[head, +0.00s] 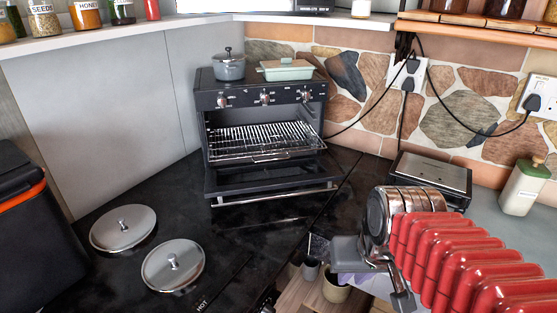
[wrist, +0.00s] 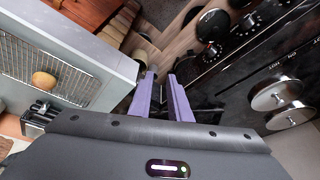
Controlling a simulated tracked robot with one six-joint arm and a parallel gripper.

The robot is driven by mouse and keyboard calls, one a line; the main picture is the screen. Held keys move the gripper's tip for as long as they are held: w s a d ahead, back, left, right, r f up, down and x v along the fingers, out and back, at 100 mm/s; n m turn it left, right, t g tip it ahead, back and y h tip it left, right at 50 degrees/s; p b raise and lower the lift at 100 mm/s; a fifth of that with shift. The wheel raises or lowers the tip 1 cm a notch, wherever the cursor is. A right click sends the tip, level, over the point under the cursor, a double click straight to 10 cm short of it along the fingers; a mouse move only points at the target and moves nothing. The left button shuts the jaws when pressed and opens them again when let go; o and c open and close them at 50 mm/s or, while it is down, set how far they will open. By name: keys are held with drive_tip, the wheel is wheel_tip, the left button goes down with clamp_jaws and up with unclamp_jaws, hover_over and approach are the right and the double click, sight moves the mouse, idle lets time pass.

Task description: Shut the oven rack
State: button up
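The small black oven (head: 262,101) stands on the dark counter in the head view, its door (head: 262,178) folded down in front. The silver wire rack (head: 265,140) lies level in the open cavity. Its front edge reaches out past the oven front, above the door. My gripper (wrist: 161,78) shows in the wrist view as two purple fingers with a gap between them, open, with nothing held. It points down past the counter edge, away from the oven. The oven and rack do not show clearly in the wrist view. In the head view I cannot make out the fingertips.
A grey pot (head: 229,67) and a pale green dish (head: 287,70) stand on the oven. Two silver lids (head: 123,227) (head: 173,265) lie on the counter, front left. A black flat-topped appliance (head: 432,178) stands to the right. Cables hang on the stone wall. The counter before the door is clear.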

drive_tip(key=w+n, duration=0.1)
drive_tip(key=w, duration=0.3)
drive_tip(key=w+a+n+y, duration=0.1)
drive_tip(key=w, duration=0.8)
drive_tip(key=shift+a+r+n+g+y, duration=0.2)
drive_tip(key=shift+a+n+g+y, duration=0.2)
clamp_jaws()
drive_tip(key=w+a+n+y, duration=0.2)
drive_tip(key=w+n, duration=0.4)
drive_tip(key=w, duration=0.8)
drive_tip(key=w+a+r+n+t+y, duration=0.2)
drive_tip(key=w+a+r+n, duration=0.1)
drive_tip(key=w+r+n, duration=0.4)
drive_tip(key=shift+a+n, duration=0.25)
drive_tip(key=shift+n, duration=1.55)
drive_tip(key=shift+r, duration=0.1)
